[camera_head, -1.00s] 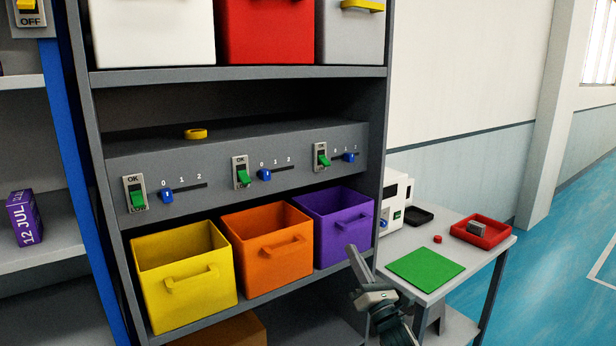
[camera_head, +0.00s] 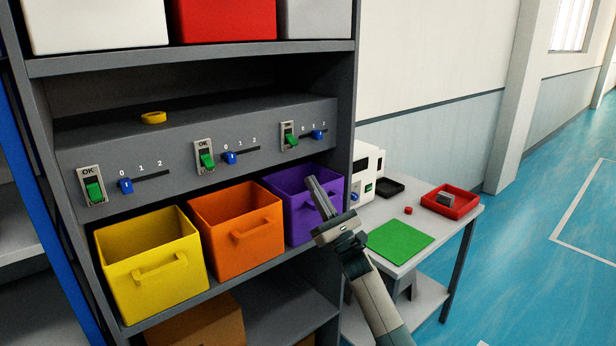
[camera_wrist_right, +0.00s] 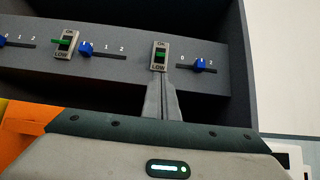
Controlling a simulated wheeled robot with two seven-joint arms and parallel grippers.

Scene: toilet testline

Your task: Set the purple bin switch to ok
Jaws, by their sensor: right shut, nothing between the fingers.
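The purple bin (camera_head: 273,184) sits at the right end of the shelf. Above it, the rightmost switch (camera_head: 289,126) on the grey panel has a green lever. In the right wrist view this switch (camera_wrist_right: 160,66) has OK at the top and LOW at the bottom, with the green lever between the labels. I cannot tell its exact setting. My right gripper (camera_head: 313,180) is shut and empty, in front of the purple bin and below the switch. In the right wrist view, the fingers (camera_wrist_right: 164,81) point up at the switch's lower edge; contact is unclear. My left gripper is out of view.
Blue slider (camera_head: 317,134) is just right of the switch. Two similar switches (camera_head: 205,156) (camera_head: 92,187) sit farther left, above the orange bin (camera_head: 236,222) and yellow bin (camera_head: 152,270). A side table with a green mat (camera_head: 401,242) stands to the right.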

